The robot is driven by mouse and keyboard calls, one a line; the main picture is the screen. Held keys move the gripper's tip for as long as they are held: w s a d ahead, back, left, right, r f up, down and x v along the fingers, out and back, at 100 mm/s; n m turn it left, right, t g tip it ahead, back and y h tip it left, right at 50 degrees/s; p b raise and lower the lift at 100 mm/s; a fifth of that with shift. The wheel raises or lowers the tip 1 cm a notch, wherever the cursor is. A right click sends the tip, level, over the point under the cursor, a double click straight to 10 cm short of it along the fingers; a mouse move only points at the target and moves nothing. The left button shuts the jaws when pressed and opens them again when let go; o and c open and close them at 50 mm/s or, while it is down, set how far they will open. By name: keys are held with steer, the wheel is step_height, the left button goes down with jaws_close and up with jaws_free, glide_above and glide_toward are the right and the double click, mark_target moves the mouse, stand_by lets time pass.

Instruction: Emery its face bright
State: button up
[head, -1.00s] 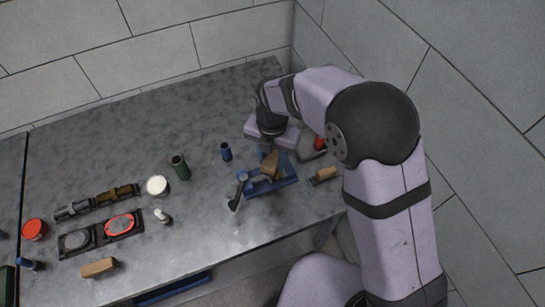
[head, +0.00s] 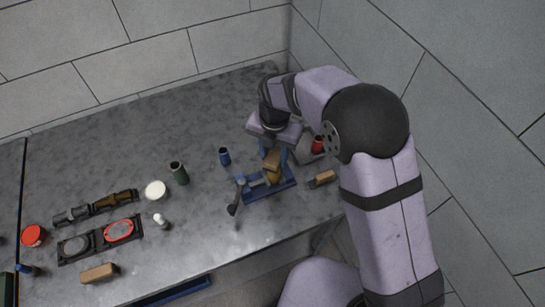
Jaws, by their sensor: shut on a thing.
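My gripper (head: 273,156) points down at the right of the bench, its fingers shut on a tan wooden-looking block (head: 272,160). It holds the block just above a blue vise-like fixture (head: 255,191). A yellowish-brown piece (head: 273,178) sits in the fixture, directly under the block. I cannot tell whether block and piece touch. The piece's upper face is mostly hidden by the block and gripper. A dark handle-like part (head: 235,205) sticks out at the fixture's left.
Farther left are a white round tub (head: 155,190), a black two-well tray (head: 100,240) and another tan block (head: 98,273). The bench's back is clear.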

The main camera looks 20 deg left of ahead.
steer(key=shift+w, duration=1.35)
steer(key=shift+p, duration=0.3)
steer(key=shift+r+p, duration=2.25)
steer(key=shift+r, duration=0.8)
steer(key=shift+a+f, duration=0.1)
steer(key=shift+f, duration=0.05)
